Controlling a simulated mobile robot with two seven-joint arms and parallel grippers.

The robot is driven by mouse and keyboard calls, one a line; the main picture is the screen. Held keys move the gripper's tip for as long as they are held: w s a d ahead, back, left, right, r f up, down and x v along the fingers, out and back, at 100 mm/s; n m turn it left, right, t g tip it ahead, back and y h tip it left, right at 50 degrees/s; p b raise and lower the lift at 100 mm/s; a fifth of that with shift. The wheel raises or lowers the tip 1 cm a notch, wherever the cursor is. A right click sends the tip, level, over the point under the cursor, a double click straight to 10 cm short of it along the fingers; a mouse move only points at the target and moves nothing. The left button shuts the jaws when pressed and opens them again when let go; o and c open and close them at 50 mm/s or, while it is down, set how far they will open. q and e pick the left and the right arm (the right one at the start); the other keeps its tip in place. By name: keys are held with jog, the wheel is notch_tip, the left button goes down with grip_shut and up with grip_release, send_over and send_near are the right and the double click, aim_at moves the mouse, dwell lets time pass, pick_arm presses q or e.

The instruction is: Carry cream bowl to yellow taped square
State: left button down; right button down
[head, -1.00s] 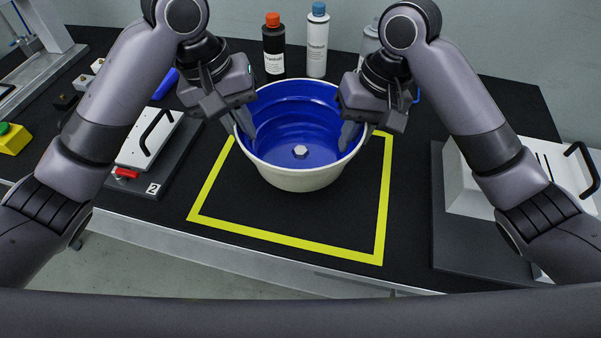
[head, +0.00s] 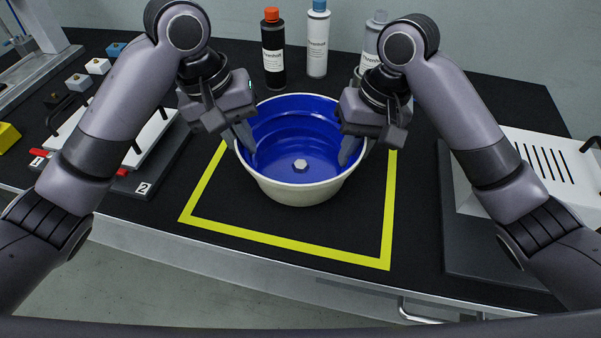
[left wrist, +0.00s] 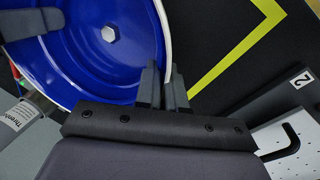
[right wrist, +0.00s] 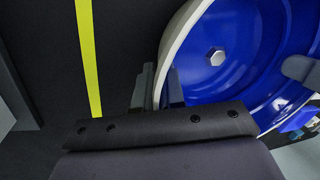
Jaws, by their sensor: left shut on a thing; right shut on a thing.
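The cream bowl (head: 297,194) has a blue inside and a pale hexagonal piece (head: 300,165) at its bottom. My left gripper (head: 244,143) is shut on its left rim, and my right gripper (head: 352,147) is shut on its right rim. The left wrist view shows the rim between the left fingers (left wrist: 164,90); the right wrist view shows it between the right fingers (right wrist: 158,88). The bowl is upright and over the back part of the yellow taped square (head: 290,247), whose far side is hidden. I cannot tell whether the bowl touches the table.
Bottles with an orange cap (head: 273,52), a blue cap (head: 318,45) and a grey cap (head: 372,45) stand behind the bowl. A fixture marked 2 (head: 140,150) is at left, and a white slotted box (head: 545,160) at right. The square's front part is clear.

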pick_arm(q)
jog(key=shift+d+f, duration=0.15)
jog(key=shift+f, duration=0.05)
pick_arm(e)
jog(key=shift+a+f, duration=0.2)
jog(key=shift+f, duration=0.15)
jog(key=shift+s, duration=0.1)
pick_arm(q)
jog(key=c, duration=1.2)
grip_release()
jog(key=shift+f, duration=0.1)
jog(key=shift+c, duration=0.2)
pick_arm(e)
jog(key=c, duration=1.2)
grip_release()
jog(key=shift+c, duration=0.2)
jog(key=shift+d, duration=0.1)
